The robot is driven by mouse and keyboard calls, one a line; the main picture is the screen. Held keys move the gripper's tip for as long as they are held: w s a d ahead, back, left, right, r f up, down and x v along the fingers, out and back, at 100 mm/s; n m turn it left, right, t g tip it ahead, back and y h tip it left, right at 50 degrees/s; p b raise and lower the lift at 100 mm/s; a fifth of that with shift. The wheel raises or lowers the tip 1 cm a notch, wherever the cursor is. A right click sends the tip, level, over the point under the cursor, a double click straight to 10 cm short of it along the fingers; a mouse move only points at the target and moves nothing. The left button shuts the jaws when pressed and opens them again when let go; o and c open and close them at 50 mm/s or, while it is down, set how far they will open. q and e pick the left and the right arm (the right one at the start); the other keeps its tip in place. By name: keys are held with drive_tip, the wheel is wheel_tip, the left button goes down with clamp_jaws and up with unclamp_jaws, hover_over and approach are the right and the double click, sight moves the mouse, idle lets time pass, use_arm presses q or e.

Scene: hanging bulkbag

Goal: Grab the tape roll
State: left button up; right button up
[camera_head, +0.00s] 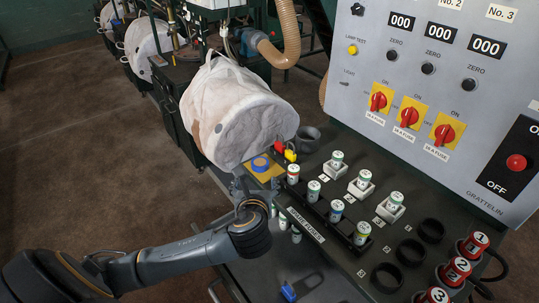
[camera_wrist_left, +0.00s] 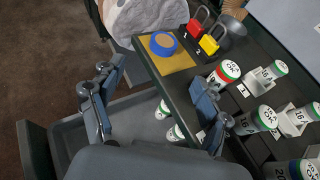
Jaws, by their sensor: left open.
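The tape roll (camera_head: 261,164) is a blue ring with a tan centre. It lies flat on a yellow square (camera_head: 272,174) at the left corner of the dark console, below the white bag. In the left wrist view the tape roll (camera_wrist_left: 163,43) lies beyond the fingertips on its yellow square (camera_wrist_left: 172,63). My left gripper (camera_head: 256,187) is in front of the console corner, short of the roll. The wrist view shows the left gripper (camera_wrist_left: 154,86) open, its fingers wide apart with nothing between them. My right gripper is not in view.
A white bulk bag (camera_head: 235,110) hangs just behind the roll. Red and yellow padlocks (camera_wrist_left: 211,40) stand right of it. Several fuses (camera_head: 336,210) stand in rows on the console (camera_head: 310,245). A grey control panel (camera_head: 425,80) rises behind. A blue object (camera_head: 288,292) lies lower down.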

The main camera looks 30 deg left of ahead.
use_arm(q)
drive_tip(key=w+a, duration=0.1)
drive_tip(key=w, duration=0.1)
approach(260, 164)
drive_tip(key=x, duration=0.4)
drive_tip(key=shift+s+a, duration=0.2)
drive_tip(key=shift+a, duration=0.2)
drive_tip(key=shift+w, duration=0.2)
drive_tip(key=x, duration=0.4)
drive_tip(key=shift+w+d+f, duration=0.1)
drive_tip(key=shift+w+d, duration=0.1)
drive_tip(key=shift+w, duration=0.1)
drive_tip(key=shift+w+a+f, duration=0.15)
drive_tip(key=shift+w, duration=0.1)
drive_tip(key=shift+c, duration=0.2)
drive_tip(key=c, duration=1.1)
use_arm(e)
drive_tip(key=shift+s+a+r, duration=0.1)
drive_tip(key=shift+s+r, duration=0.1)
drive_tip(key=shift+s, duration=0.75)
